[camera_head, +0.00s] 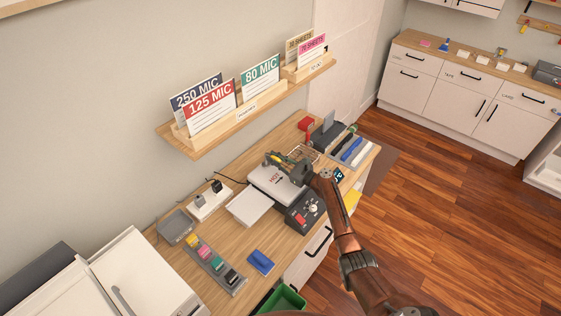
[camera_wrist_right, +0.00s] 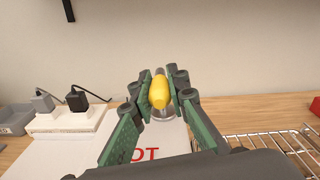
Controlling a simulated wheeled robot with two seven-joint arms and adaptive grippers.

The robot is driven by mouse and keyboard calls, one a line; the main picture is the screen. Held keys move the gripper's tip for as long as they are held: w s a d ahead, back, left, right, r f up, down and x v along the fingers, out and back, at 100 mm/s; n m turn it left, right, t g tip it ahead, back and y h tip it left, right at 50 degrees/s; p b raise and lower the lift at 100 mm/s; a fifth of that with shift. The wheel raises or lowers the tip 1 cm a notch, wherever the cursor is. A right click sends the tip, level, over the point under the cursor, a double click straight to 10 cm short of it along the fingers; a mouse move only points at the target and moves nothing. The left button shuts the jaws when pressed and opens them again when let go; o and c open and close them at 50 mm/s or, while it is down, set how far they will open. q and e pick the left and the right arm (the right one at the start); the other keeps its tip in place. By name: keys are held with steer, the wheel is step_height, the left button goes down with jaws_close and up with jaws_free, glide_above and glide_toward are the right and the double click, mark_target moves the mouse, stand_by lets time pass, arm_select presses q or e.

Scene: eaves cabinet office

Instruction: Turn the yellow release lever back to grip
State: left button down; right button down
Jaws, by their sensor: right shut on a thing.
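The yellow release lever (camera_wrist_right: 159,92) shows in the right wrist view, its rounded yellow knob on a pale base on the white laminator top (camera_wrist_right: 70,155). My right gripper (camera_wrist_right: 160,95) is shut on the lever, with one green-padded finger on each side of the knob. In the head view my right gripper (camera_head: 276,160) is over the back of the laminator (camera_head: 275,188), which has a red "HOT" marking and a dark front with a dial. My left gripper is not in view.
A power strip (camera_head: 210,201) with plugs and a grey tray (camera_head: 176,227) lie left of the laminator. A wire rack (camera_wrist_right: 285,145) stands close on its right. A shelf (camera_head: 245,108) with labelled card packs hangs above. A blue block (camera_head: 261,262) lies near the front edge.

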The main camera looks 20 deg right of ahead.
steer(key=shift+w+r, duration=0.1)
steer(key=shift+r, duration=0.25)
steer(key=c, duration=2.2)
jaws_free()
steer(key=o, duration=0.4)
steer(key=shift+f, duration=0.25)
steer(key=shift+c, duration=0.2)
steer(key=shift+s+d+f, duration=0.1)
steer(key=shift+s+d, duration=0.2)
steer(key=shift+s, duration=0.3)
steer(key=v, duration=1.1)
